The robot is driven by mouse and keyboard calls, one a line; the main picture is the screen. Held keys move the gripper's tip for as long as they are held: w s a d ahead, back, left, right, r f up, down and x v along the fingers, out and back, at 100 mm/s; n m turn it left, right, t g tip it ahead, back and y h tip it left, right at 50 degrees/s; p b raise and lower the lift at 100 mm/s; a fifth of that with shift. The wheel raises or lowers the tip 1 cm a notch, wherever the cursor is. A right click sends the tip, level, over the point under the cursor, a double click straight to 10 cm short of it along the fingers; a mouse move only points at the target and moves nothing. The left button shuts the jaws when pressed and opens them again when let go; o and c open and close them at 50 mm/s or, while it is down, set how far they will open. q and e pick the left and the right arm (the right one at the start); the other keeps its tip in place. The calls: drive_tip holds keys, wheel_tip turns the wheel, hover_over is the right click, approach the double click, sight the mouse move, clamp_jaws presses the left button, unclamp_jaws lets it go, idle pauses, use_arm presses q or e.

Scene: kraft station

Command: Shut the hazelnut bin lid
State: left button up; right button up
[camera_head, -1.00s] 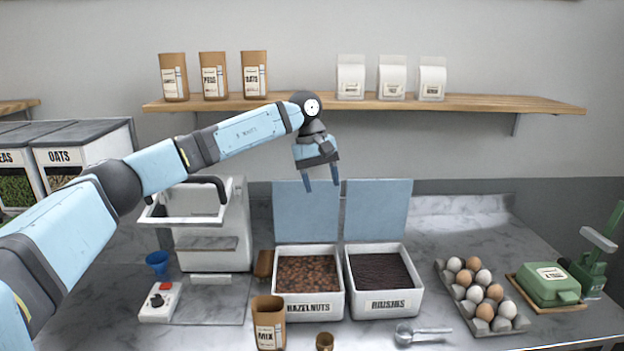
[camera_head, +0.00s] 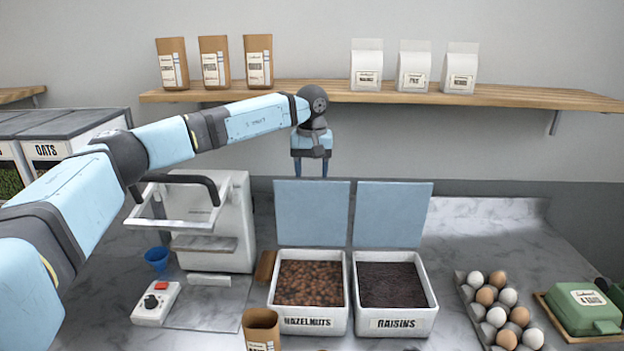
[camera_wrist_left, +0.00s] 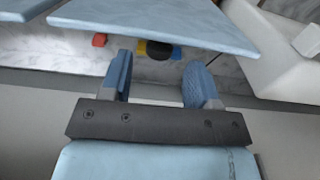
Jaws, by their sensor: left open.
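The hazelnut bin (camera_head: 312,318) is a white bin labelled HAZELNUTS, filled with brown nuts, on the counter in the head view. Its light blue lid (camera_head: 312,214) stands raised upright at the bin's back edge, so the bin is open. My left gripper (camera_head: 311,172) is open and empty, at the lid's top edge and seemingly behind it. In the left wrist view the open fingers (camera_wrist_left: 160,84) point toward the underside edge of a blue panel (camera_wrist_left: 165,22), apparently the lid. I cannot tell if they touch. My right gripper is not in view.
The raisin bin (camera_head: 396,318) stands right beside, its blue lid (camera_head: 392,214) also raised. A shelf (camera_head: 330,93) with bags runs above. A white machine (camera_head: 215,225) stands left of the bins; an egg tray (camera_head: 483,318) is to the right. A brown MIX bag (camera_head: 261,328) stands in front.

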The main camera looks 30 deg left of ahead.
sight(312, 181)
use_arm(q)
wheel_tip(312, 181, down, 2)
drive_tip(key=shift+s+f, duration=0.1)
drive_tip(key=shift+f, duration=0.6)
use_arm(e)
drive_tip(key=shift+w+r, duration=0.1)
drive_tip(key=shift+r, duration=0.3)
use_arm(q)
clamp_jaws()
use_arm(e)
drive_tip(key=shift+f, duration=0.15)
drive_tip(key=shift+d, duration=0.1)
